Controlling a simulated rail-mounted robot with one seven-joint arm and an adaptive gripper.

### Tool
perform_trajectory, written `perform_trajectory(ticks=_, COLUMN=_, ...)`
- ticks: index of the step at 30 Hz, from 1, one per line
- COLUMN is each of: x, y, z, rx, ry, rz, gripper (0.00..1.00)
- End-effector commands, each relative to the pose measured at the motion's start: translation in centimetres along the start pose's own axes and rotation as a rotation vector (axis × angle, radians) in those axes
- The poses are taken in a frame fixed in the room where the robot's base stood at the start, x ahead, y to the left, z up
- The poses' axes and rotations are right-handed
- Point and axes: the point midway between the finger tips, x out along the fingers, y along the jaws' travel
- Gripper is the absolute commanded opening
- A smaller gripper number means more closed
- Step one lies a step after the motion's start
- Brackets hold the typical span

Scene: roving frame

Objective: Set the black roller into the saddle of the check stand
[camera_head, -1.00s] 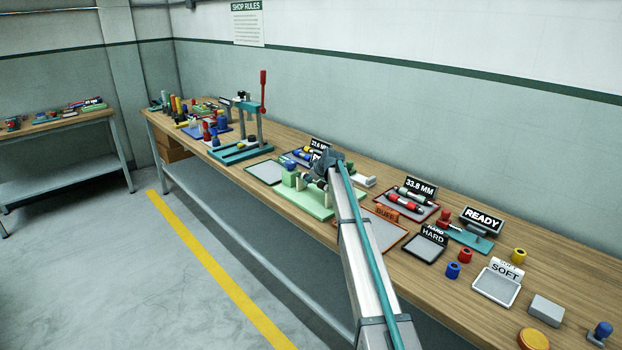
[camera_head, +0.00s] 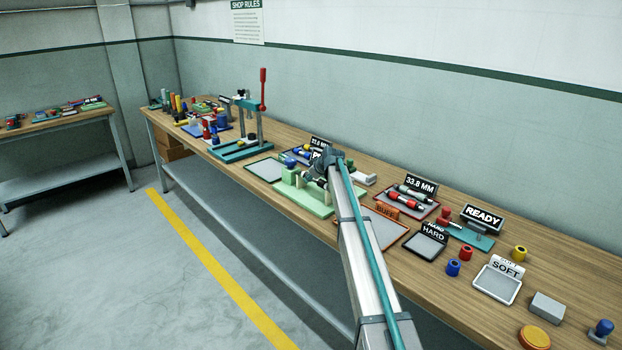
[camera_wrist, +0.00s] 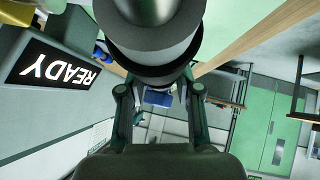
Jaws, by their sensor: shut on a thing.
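The black roller (camera_wrist: 152,45) fills the top middle of the wrist view, with a shiny grey section above its dark bands. My gripper (camera_wrist: 158,92) is shut on it, with one finger on each side. In the head view my gripper (camera_head: 318,172) is at the check stand, at the far end of my arm. The check stand has a pale green base (camera_head: 318,208), a green block at its left and cream uprights. The roller is small and dark there, partly hidden by my gripper. I cannot tell whether it touches the saddle.
A grey tray (camera_head: 265,170) lies left of the stand, and a teal press (camera_head: 240,150) with a red lever stands beyond. A READY sign (camera_wrist: 55,66) is close in the wrist view.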

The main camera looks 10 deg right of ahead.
Motion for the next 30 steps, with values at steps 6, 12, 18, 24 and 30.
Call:
perform_trajectory(ticks=6, x=-0.1, y=0.0, z=-0.1, rx=0.000, ry=0.001, rz=0.001, gripper=0.00)
perform_trajectory(ticks=12, x=0.1, y=0.0, z=0.0, rx=0.000, ry=0.001, rz=0.001, gripper=0.00)
perform_trajectory(ticks=18, x=0.4, y=-0.1, z=0.4, rx=0.000, ry=0.001, rz=0.001, gripper=0.00)
perform_trajectory(ticks=24, x=0.8, y=-0.3, z=0.8, rx=0.000, ry=0.001, rz=0.001, gripper=0.00)
perform_trajectory(ticks=30, x=1.1, y=-0.4, z=1.1, rx=0.000, ry=0.001, rz=0.001, gripper=0.00)
